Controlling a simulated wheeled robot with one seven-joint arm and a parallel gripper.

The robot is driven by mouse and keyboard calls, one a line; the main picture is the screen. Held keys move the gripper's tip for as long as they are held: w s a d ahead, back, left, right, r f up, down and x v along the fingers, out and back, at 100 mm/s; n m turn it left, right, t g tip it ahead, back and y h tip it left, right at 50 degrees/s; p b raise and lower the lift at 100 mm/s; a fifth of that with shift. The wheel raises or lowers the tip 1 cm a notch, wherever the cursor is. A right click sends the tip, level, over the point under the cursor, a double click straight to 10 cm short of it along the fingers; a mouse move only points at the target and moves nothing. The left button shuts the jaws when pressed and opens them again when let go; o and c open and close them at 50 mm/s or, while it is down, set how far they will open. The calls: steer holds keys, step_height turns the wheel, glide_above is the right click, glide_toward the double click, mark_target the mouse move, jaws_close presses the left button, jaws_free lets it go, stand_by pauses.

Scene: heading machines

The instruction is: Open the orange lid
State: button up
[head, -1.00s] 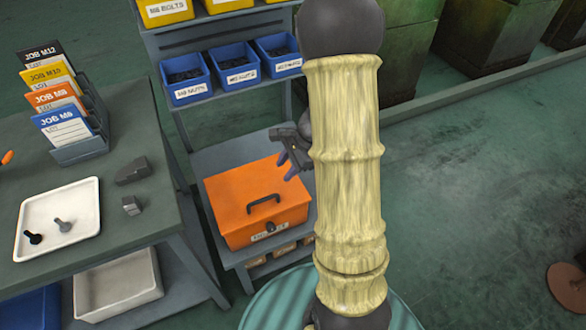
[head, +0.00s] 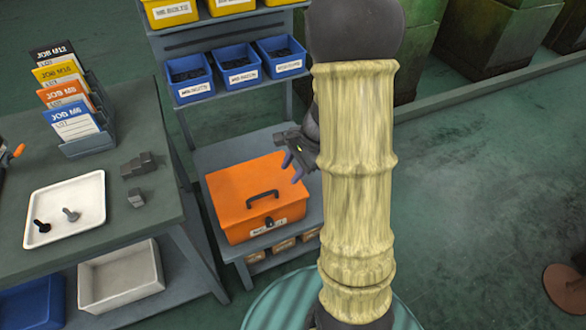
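The orange box (head: 240,228) sits on a grey shelf, with its orange lid (head: 232,187) down and closed. A dark handle (head: 262,196) stands on top of the lid, and a dark latch (head: 269,222) is at the front beside a white label. My gripper (head: 293,167) is above the lid's back right part, apart from the handle. Its two bluish fingertips look spread with nothing between them. My arm hides part of the gripper's body and the area right of the box.
Blue bins (head: 232,70) stand on the shelf above and behind the box. A grey table (head: 120,225) at left holds a white tray (head: 97,190), job cards (head: 70,122) and dark metal blocks (head: 138,165). The green floor at right is mostly clear.

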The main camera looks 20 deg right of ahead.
steer(key=shift+w+a, duration=0.25)
steer(key=shift+w, duration=0.05)
steer(key=s+a+r+n+h+p, duration=0.1)
steer(key=s+a+r+n+p, duration=0.1)
steer(key=r+n, duration=0.3)
steer(key=s+a+r+n+h+p, duration=0.1)
steer(key=s+a+r+n+p, duration=0.1)
steer(key=s+r+n+p, duration=0.2)
steer(key=s+a+r+n+t+h+p, duration=0.1)
steer(key=s+a+r+n+h+p, duration=0.1)
steer(key=r+n, duration=0.4)
steer(key=shift+s+a+r+n+p, duration=0.15)
steer(key=shift+s+a+n+p, duration=0.25)
steer(key=shift+s+p, duration=0.5)
steer(key=shift+d, duration=0.1)
steer(key=shift+c, duration=0.4)
steer(key=shift+w, duration=0.1)
jaws_close()
steer(key=shift+d, duration=0.1)
